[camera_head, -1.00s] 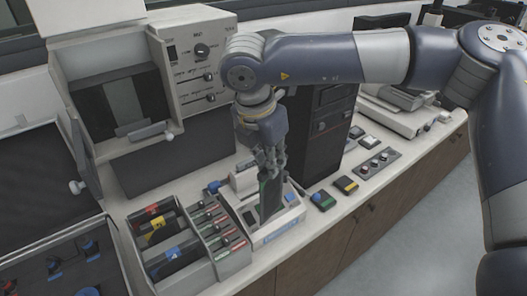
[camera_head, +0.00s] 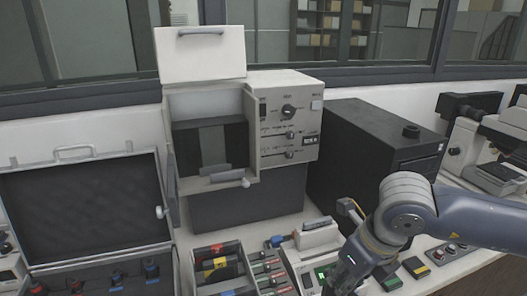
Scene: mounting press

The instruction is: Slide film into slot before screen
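The press unit has its lid (camera_head: 203,55) raised, and a lighter screen panel (camera_head: 212,146) shows inside its dark opening. A small grey ledge (camera_head: 222,173) runs across the bottom of that opening. My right gripper (camera_head: 350,262) is low in the view, over the right side of the white device (camera_head: 302,262) on the bench. A dark flat piece, perhaps the film (camera_head: 343,276), is at its fingertips and cut off by the lower edge. The fingers are too hidden to tell whether they grip it. My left gripper is out of view.
An open case (camera_head: 88,205) stands at the left. A rack of coloured cartridges (camera_head: 218,262) stands before the press. A black cabinet (camera_head: 375,150) stands to the right, behind my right arm. The space before the press opening is clear.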

